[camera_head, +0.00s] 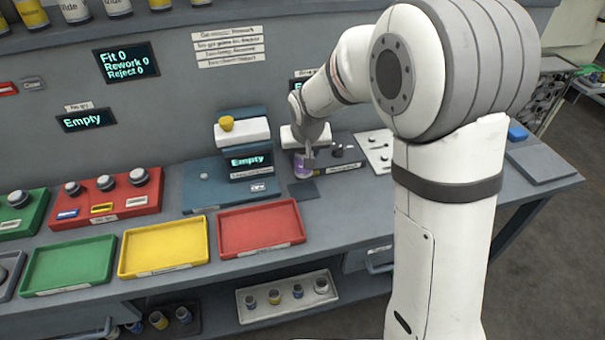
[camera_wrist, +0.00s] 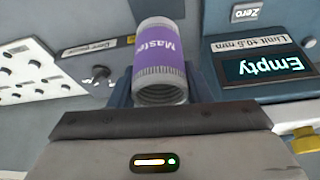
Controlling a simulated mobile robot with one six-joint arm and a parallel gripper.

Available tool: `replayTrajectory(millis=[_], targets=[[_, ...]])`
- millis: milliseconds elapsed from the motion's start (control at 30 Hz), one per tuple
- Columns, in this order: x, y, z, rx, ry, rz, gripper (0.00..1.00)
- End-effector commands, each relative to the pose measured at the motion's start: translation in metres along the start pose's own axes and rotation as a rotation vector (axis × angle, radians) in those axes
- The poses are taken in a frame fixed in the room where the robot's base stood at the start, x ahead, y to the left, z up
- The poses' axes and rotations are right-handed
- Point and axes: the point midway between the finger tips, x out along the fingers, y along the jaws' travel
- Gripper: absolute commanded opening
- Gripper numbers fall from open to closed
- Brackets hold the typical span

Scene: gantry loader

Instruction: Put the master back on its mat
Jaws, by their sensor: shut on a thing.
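The master, a purple-labelled metal ring gauge (camera_wrist: 161,62) marked "Master", is between the fingers of my gripper (camera_wrist: 160,82) in the wrist view. Its threaded open end faces the camera. In the head view the master (camera_head: 302,166) shows partly behind my gripper (camera_head: 309,158), which is shut on it. A dark flat square (camera_head: 302,191), seemingly the mat, lies bare on the bench just in front of and below the master. I cannot tell whether the master touches the bench.
Left of my gripper stands a blue gauge station (camera_head: 203,196) with a display reading "Empty" (camera_head: 250,161). A white board with small dark parts (camera_head: 377,148) lies to the right. Red (camera_head: 258,229), yellow (camera_head: 162,247) and green (camera_head: 68,266) trays line the front edge.

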Motion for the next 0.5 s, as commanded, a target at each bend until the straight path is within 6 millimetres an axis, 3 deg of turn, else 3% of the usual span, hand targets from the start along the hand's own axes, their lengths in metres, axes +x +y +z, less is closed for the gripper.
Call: replayTrajectory(millis=[100,500], targets=[[0.019,0.000,0.008,-0.001,-0.003,0.000,0.05],[0.059,-0.001,0.025,-0.002,-0.002,0.000,0.05]])
